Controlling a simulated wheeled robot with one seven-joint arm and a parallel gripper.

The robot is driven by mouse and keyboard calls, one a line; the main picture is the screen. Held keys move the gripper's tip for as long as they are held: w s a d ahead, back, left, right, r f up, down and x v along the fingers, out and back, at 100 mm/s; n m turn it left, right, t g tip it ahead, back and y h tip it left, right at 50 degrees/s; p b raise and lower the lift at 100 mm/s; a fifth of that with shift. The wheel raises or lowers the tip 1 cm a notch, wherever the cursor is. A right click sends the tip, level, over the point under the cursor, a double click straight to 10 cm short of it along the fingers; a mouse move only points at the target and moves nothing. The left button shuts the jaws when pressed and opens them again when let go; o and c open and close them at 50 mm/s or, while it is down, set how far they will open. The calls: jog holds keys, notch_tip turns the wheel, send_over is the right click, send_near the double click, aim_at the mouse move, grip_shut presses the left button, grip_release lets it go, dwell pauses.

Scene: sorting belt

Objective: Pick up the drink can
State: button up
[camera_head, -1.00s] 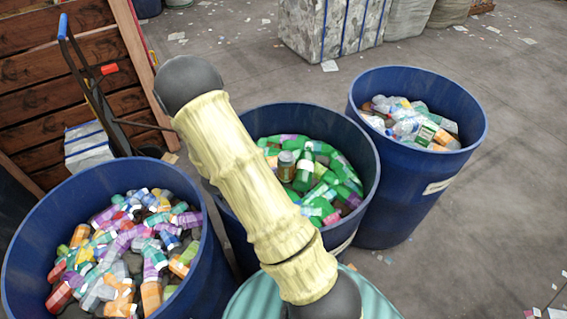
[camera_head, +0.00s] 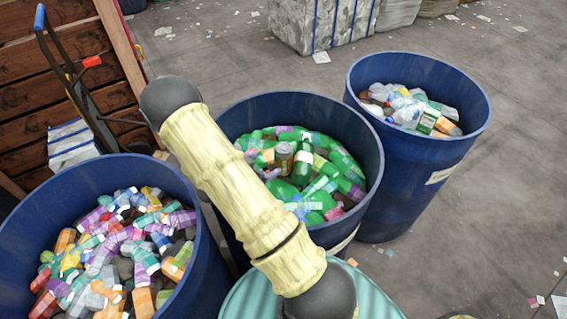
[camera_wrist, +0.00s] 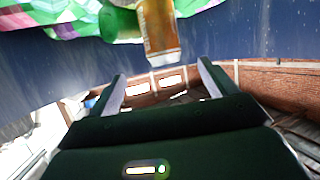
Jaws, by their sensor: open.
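A small can-shaped item (camera_head: 284,156) with a greyish top and brown side, probably the drink can, stands among green and purple bottles in the middle blue barrel (camera_head: 374,165). In the wrist view an orange-brown can with a pale silvery end (camera_wrist: 158,28) shows at the top centre, ahead of my fingers, beside green pieces. I take it for the same can, but its upper part is cut off. My gripper (camera_wrist: 161,73) is open and empty, its two fingers spread below the can in the picture and apart from it. My gripper is not visible in the head view.
A left blue barrel (camera_head: 208,235) holds mixed coloured bottles; a right one (camera_head: 405,175) holds clear bottles. A hand truck (camera_head: 85,100) stands by a wooden wall. The middle barrel's blue wall (camera_wrist: 225,40) is close around the fingers. Open floor lies to the right.

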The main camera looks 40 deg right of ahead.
aim_at(279, 157)
jog(key=p+x, duration=0.1)
jog(key=x, duration=0.5)
jog(key=shift+w+d+f, duration=0.15)
jog(key=shift+w+d, duration=0.05)
jog(key=shift+d, duration=0.15)
jog(key=shift+s+d, duration=0.1)
jog(key=shift+d, duration=0.05)
jog(key=shift+d+p, duration=0.2)
jog(key=shift+p, duration=0.2)
jog(key=x, duration=0.2)
jog(key=p+x, duration=0.1)
jog(key=x, duration=0.1)
jog(key=shift+w+d+f+p, duration=0.2)
jog(key=shift+w+p, duration=0.1)
jog(key=shift+w, duration=0.1)
jog(key=shift+a, duration=0.1)
jog(key=shift+c, duration=0.2)
jog(key=c, duration=1)
